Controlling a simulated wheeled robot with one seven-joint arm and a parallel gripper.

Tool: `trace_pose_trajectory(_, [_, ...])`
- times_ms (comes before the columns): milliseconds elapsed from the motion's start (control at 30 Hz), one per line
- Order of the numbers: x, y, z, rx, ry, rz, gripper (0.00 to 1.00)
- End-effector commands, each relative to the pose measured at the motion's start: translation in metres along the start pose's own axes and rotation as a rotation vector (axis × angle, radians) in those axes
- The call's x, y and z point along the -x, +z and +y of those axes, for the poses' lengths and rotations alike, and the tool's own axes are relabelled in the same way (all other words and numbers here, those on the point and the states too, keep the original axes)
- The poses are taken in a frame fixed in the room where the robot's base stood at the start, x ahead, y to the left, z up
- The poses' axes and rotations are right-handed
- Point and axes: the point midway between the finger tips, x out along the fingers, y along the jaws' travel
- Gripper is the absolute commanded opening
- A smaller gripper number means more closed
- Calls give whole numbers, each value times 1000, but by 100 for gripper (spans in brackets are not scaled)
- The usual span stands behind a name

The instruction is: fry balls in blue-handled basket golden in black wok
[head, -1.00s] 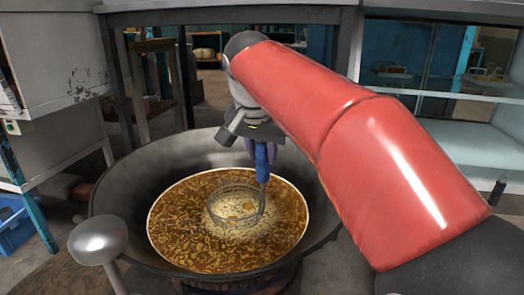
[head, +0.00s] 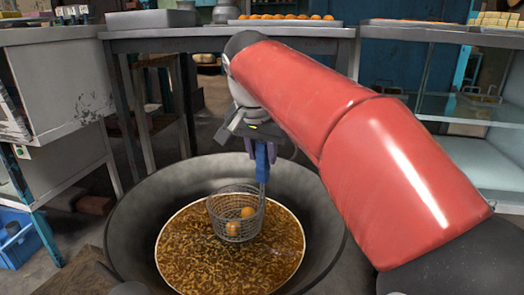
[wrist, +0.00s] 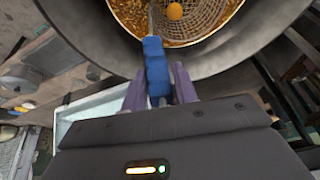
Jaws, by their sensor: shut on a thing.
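The black wok (head: 130,220) holds brown, bubbling oil (head: 185,250). The wire basket (head: 212,212) hangs at the far part of the oil, its mesh wall showing above the surface; whether its bottom touches the oil I cannot tell. Golden-orange balls (head: 247,212) lie in it, and one ball (wrist: 174,11) shows in the wrist view. My gripper (head: 258,150) is shut on the basket's blue handle (wrist: 156,68), which stands upright between the fingers above the wok. The fingers (wrist: 157,90) flank the handle in the wrist view.
A metal table (head: 220,33) behind the wok bears a tray of orange balls (head: 290,19). A grey cabinet (head: 60,90) and a blue crate (head: 18,240) are at left.

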Motion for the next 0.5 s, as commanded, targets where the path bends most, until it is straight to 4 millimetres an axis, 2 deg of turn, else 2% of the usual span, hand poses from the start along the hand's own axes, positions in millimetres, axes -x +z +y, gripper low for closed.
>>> trace_pose_trajectory(33, [10, -5, 0, -1, -2, 2, 3])
trace_pose_trajectory(500, [53, -22, -3, -1, -2, 2, 3])
